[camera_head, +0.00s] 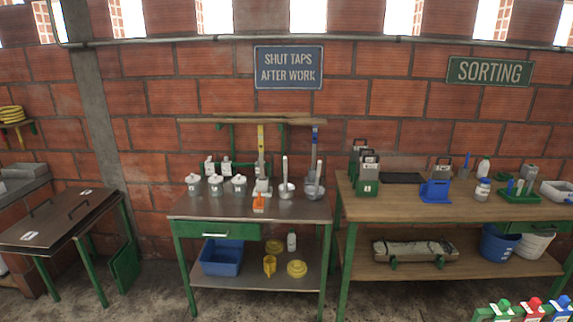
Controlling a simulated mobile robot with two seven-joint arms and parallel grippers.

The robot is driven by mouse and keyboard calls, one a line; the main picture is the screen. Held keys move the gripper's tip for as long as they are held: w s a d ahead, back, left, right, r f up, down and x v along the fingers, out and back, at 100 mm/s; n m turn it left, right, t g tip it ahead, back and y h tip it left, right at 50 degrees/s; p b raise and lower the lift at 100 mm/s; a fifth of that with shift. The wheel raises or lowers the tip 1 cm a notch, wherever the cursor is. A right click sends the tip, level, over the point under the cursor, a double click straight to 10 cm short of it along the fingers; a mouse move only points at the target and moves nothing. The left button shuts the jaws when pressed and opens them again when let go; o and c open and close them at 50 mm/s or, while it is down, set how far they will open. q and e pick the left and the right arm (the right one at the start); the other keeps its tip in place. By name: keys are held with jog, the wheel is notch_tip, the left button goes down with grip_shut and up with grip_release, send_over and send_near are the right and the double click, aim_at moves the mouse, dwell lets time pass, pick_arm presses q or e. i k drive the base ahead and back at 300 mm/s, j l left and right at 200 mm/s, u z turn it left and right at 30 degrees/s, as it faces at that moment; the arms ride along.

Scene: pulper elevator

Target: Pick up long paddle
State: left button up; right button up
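A long light wooden piece (215,120) lies level on green wall brackets above the middle table; it may be the long paddle, but I cannot tell for sure. Below it, an upright strip with a yellow top (261,138) and another with a blue top (315,137) stand at the back of the table. Their lower ends are partly hidden by things on the table. Neither of my grippers is in view.
The middle table (240,208) holds several white-lidded jars, cups and a small orange item (258,203). The right table (400,207) holds green and blue stands and bottles. A low brown table (55,222) stands left.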

aim_at(314, 122)
jog(key=i+j+z, duration=0.15)
jog(key=j, duration=0.25)
jog(key=i+j+z, duration=0.15)
jog(key=i+j, duration=0.15)
jog(key=i+j+z, duration=0.15)
jog(key=j, duration=0.4)
jog(key=i+j+z, duration=0.1)
jog(key=j, duration=0.35)
jog(key=i+j+z, duration=0.15)
jog(key=j, duration=0.3)
jog(key=i+j+z, duration=0.15)
jog(key=j, duration=0.35)
jog(key=i+j+z, duration=0.15)
jog(key=j, duration=0.35)
jog(key=k, duration=0.05)
